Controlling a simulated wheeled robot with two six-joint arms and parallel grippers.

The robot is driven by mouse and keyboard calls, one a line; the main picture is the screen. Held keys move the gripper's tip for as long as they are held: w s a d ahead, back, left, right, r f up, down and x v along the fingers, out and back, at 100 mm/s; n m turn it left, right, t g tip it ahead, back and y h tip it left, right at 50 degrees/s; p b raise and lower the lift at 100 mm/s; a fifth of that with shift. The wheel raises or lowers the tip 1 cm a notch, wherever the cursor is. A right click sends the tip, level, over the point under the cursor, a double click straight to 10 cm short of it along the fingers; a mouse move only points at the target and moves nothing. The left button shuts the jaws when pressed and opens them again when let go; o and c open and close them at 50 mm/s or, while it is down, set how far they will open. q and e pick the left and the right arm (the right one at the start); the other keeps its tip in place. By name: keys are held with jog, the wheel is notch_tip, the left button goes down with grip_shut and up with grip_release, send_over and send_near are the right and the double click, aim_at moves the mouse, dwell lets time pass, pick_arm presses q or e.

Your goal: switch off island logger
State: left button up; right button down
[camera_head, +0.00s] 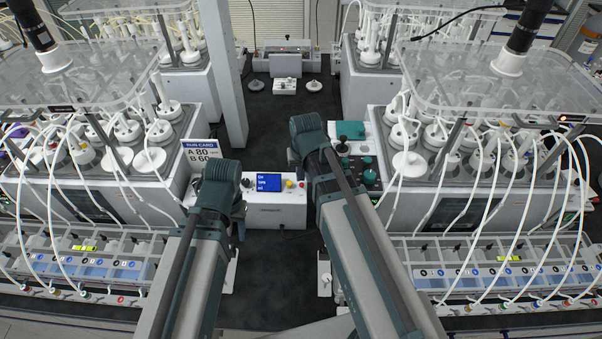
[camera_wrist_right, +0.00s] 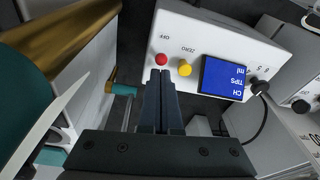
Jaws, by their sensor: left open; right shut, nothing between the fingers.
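The island logger is a white box (camera_head: 262,213) on the dark bench in the head view, with a blue screen (camera_head: 268,183). In the right wrist view, the logger (camera_wrist_right: 190,22) shows a red button (camera_wrist_right: 161,60) marked OFF, a yellow button (camera_wrist_right: 185,68) marked ZERO, and its blue screen (camera_wrist_right: 223,78). My right gripper (camera_wrist_right: 161,74) is shut and empty, its fingertips right by the red button; contact cannot be told. My right arm hides that gripper in the head view. My left gripper (camera_head: 241,230) is open, mostly hidden by its arm, left of the logger's front.
A sign (camera_head: 200,154) reading RUN CARD A 80 B 60 stands left of the logger. A teal-topped device (camera_head: 352,131) stands behind right. Reactor blocks with white tubes flank the aisle. A grey post (camera_head: 222,70) rises behind left. Dark bench (camera_head: 272,262) in front is clear.

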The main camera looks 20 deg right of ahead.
jog(key=shift+w, duration=0.15)
jog(key=shift+r+p, duration=0.8)
jog(key=shift+p, duration=0.05)
jog(key=shift+w+r+p, duration=0.3)
jog(key=shift+w, duration=0.1)
jog(key=s+a+r+p, duration=0.1)
jog(key=s+r+p, duration=0.4)
jog(key=r+p, duration=0.2)
jog(key=shift+s+a+r, duration=0.15)
jog(key=shift+s+r, duration=0.05)
jog(key=shift+r, duration=0.05)
